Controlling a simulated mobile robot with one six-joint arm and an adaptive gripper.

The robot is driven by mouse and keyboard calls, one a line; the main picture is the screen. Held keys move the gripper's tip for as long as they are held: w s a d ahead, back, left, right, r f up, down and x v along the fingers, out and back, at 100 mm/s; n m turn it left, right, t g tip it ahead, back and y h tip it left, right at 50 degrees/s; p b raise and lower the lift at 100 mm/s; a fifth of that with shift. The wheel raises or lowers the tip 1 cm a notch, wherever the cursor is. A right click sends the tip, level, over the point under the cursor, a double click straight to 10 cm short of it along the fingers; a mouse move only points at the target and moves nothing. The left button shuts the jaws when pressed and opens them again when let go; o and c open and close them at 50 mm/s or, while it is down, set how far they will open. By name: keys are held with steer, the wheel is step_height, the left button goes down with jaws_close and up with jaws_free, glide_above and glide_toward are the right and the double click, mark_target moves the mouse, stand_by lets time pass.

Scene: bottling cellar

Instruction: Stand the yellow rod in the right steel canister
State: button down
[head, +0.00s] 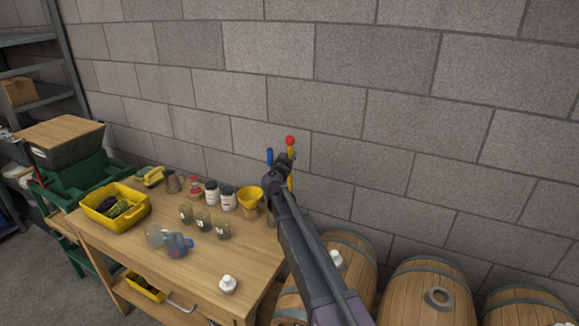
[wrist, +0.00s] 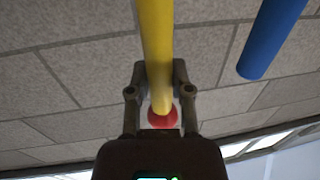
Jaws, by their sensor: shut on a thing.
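My gripper (head: 286,160) is shut on the yellow rod (head: 290,182), high above the right back corner of the table. The rod looks roughly upright, with a red ball (head: 290,140) at its top end, just above the fingers. In the wrist view, the rod (wrist: 157,40) runs between the two fingers (wrist: 159,72), with the red ball (wrist: 162,116) beyond them. A blue rod (head: 269,156) stands just left of my gripper; it also shows in the wrist view (wrist: 270,40), apart from the yellow one. My arm mostly hides the area below, and I cannot clearly make out the steel canisters.
A block wall rises close behind. Barrels (head: 425,290) stand to the right.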

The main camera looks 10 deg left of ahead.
steer(key=shift+f+b, duration=1.2)
steer(key=shift+f, duration=0.45)
steer(key=c, duration=0.5)
jaws_free()
steer(key=shift+c, duration=0.2)
steer(key=shift+r, duration=0.25)
steer(key=s+a, duration=0.2)
steer(key=s, duration=0.9)
steer(key=shift+s, duration=0.4)
